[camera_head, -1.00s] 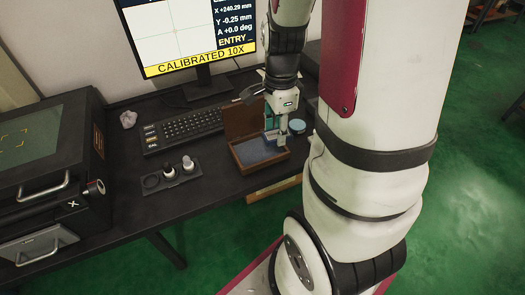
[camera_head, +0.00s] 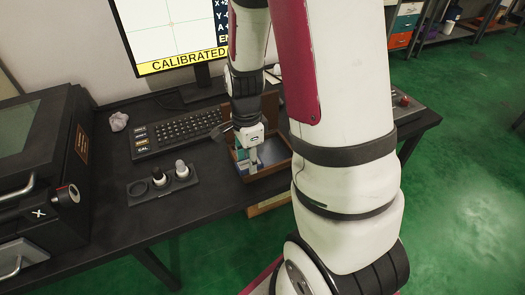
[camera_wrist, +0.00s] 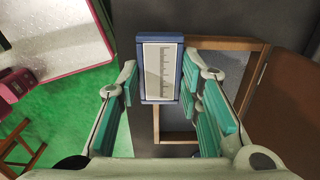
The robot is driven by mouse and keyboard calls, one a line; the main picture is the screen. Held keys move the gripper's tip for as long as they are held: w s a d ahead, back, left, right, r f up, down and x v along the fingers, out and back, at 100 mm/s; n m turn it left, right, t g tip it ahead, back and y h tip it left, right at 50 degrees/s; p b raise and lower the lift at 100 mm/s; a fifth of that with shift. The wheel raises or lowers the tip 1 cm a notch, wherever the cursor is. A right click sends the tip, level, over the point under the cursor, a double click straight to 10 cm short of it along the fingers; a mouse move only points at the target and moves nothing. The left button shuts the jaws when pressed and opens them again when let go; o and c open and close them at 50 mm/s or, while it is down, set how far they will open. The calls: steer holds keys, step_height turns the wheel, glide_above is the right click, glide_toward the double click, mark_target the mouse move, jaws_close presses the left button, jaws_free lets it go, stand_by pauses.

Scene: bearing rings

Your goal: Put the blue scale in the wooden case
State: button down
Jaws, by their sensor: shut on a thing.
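The blue scale (camera_wrist: 160,70) is a flat blue-framed plate with a pale ruled face. My gripper (camera_wrist: 158,80) is shut on it, with teal finger pads at its two sides. In the head view my gripper (camera_head: 251,165) points down at the left part of the open wooden case (camera_head: 270,174), and the blue scale (camera_head: 242,160) shows beside the fingers. In the wrist view the scale overlaps the left side of the wooden case (camera_wrist: 257,65). Its height over the case cannot be told. My arm hides part of the case.
The case's lid (camera_wrist: 285,100) stands open along one side. A keyboard (camera_head: 178,132) and monitor (camera_head: 180,40) are behind. A dark holder (camera_head: 148,193) with small cylindrical pieces lies to the left. A black machine (camera_head: 45,170) stands at far left.

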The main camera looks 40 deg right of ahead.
glide_above(263, 157)
steer(key=shift+d+f+b, duration=0.1)
steer(key=shift+f+b, duration=0.2)
steer(key=shift+f, duration=0.15)
steer(key=shift+f+b, duration=0.3)
steer(key=shift+f, duration=1.4)
steer(key=shift+f, duration=0.1)
steer(key=c, duration=1.1)
jaws_free()
